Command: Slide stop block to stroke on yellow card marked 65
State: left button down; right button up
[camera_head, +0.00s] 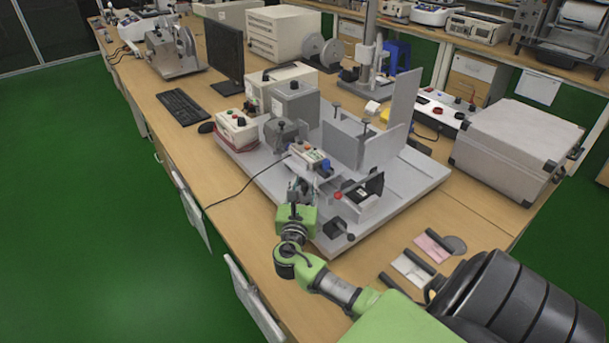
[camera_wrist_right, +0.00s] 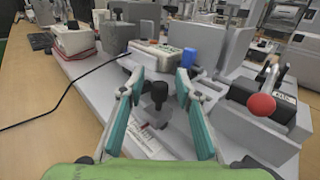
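My right gripper (camera_head: 302,186) reaches in over the front of the grey test rig. In the right wrist view its two teal-padded fingers (camera_wrist_right: 160,76) are open. A dark knob on a post (camera_wrist_right: 158,92) stands between them, with gaps visible on both sides; it may belong to the stop block, but I cannot tell. A white strip with printed marks (camera_wrist_right: 147,142) lies below the knob. The numbers are too small to read. No yellow card can be made out. My left gripper is not in view.
The rig's grey base plate (camera_head: 262,182) carries a control box with a blue part (camera_head: 309,157), a red-ball lever (camera_head: 337,196) and a black knob block (camera_head: 338,229). Pink (camera_head: 432,246) and white (camera_head: 411,268) cards lie on the bench. A cable runs left of the rig.

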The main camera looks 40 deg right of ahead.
jog(key=v, duration=1.2)
